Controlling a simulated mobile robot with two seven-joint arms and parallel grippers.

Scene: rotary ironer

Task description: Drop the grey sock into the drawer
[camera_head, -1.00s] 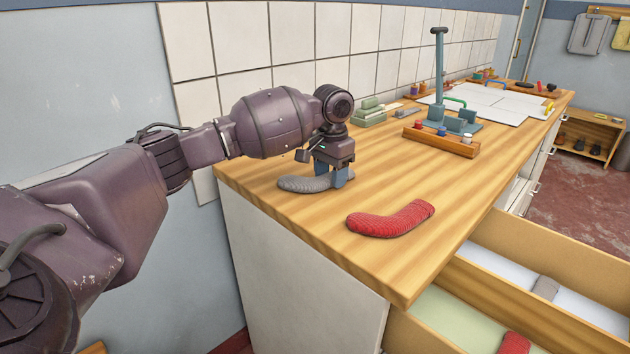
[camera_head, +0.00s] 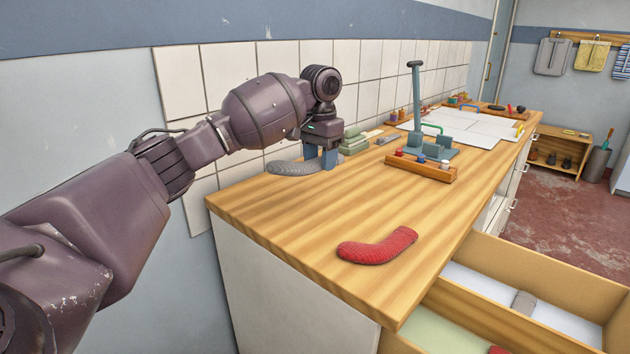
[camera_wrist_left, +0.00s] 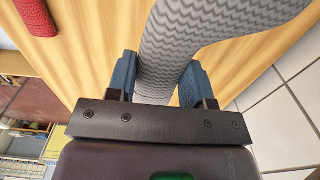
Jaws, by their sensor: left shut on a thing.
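The grey sock (camera_head: 290,168) is at the back left of the wooden counter, near the tiled wall. My left gripper (camera_head: 321,160) is shut on one end of it, from above. In the left wrist view the grey sock (camera_wrist_left: 185,50) runs between the two blue fingers of the gripper (camera_wrist_left: 160,80). I cannot tell whether the sock still touches the counter. The open drawer (camera_head: 535,290) is at the lower right, with a pale blue section and a green section. A grey sock-like piece and a red one lie in it. My right gripper is not in view.
A red sock (camera_head: 378,246) lies on the counter (camera_head: 330,210) between the grey sock and the drawer. A wooden tray with small coloured knobs (camera_head: 425,168) and a blue stand (camera_head: 416,100) are farther back. Green blocks (camera_head: 353,142) stand near the wall.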

